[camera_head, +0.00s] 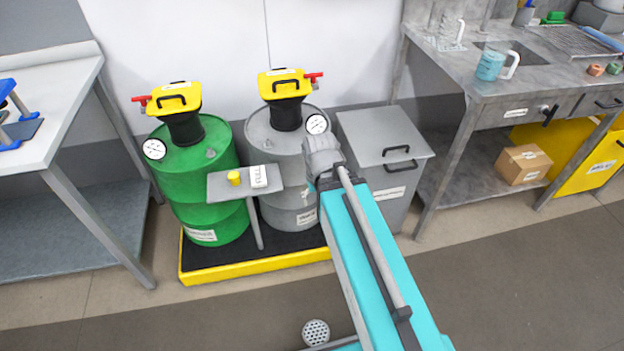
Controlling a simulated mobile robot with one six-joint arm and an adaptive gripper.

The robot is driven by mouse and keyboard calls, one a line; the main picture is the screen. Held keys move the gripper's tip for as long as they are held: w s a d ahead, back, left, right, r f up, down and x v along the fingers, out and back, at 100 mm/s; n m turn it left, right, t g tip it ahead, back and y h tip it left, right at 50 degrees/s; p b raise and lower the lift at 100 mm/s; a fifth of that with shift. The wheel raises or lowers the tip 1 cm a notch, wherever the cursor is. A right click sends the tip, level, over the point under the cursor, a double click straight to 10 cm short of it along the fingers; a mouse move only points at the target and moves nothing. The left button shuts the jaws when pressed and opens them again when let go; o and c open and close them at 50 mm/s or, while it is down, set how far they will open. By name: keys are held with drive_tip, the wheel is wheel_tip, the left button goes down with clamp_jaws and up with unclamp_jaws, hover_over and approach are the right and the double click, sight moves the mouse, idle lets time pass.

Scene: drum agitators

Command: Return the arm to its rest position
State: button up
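My arm shows as a turquoise link with a grey rod along it, reaching from the bottom right up to a grey jointed end in front of the grey drum (269,133). I see no gripper fingers, so I cannot tell whether the gripper holds anything. The green drum (200,190) stands left of the grey drum. Each drum has a black and yellow agitator head, one on the green drum (174,98) and one on the grey drum (284,85), with a red lever and a round gauge.
Both drums stand on a yellow-edged pallet (258,265). A grey lidded bin (385,135) is behind my arm. Benches stand left (50,75) and right (490,82). Floor is open at lower right.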

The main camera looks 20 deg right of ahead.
wheel_tip(320, 180, up, 16)
drive_tip(key=p, duration=1.6)
drive_tip(key=shift+r, duration=0.15)
